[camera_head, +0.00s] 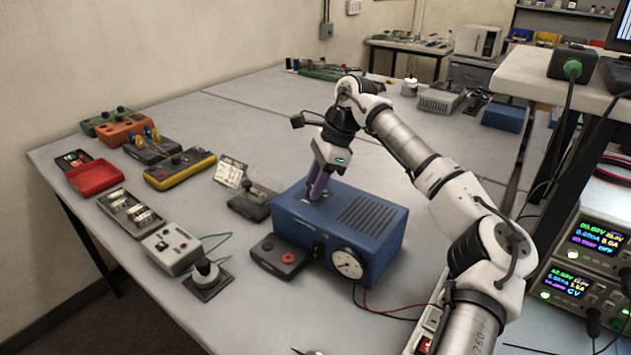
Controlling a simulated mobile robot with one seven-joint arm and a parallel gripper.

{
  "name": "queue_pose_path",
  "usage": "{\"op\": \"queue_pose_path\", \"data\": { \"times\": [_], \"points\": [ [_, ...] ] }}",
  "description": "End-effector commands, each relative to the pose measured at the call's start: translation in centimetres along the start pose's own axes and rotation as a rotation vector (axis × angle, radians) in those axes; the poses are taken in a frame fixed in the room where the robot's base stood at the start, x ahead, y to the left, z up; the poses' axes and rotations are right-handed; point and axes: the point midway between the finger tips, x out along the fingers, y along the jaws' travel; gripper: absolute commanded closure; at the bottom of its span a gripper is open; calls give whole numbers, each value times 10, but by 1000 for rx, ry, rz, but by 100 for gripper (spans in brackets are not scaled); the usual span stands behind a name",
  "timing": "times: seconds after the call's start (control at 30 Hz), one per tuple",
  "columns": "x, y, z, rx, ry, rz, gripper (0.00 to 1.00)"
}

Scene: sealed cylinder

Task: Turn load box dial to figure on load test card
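A blue box (368,238) with vent slots on top stands in the middle of the table. Its front has a round white-faced dial (348,263) with a dark centre. My gripper (317,190) points down at the left part of the box's top. Its purplish fingers look close together; I cannot tell whether they touch the top or hold something. A small white card (230,172) with markings too small to read leans upright left of the blue box. A black base with a pale round knob (205,268) sits at the front left. No label shows which of these is the load box.
A dark box with a red button (279,256) sits just left of the blue box. A grey switch box (171,248), a red tray (95,177) and a yellow-edged meter (180,167) lie further left. Red and black leads run at front right.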

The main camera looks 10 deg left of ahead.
Motion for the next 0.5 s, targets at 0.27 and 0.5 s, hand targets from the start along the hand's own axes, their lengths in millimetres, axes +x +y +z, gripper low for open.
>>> {"op": "queue_pose_path", "data": {
  "times": [0.27,0.5],
  "points": [
    [0,0,0,1,0,0,50],
    [-6,0,-1,3,0,-1,50]
  ]
}}
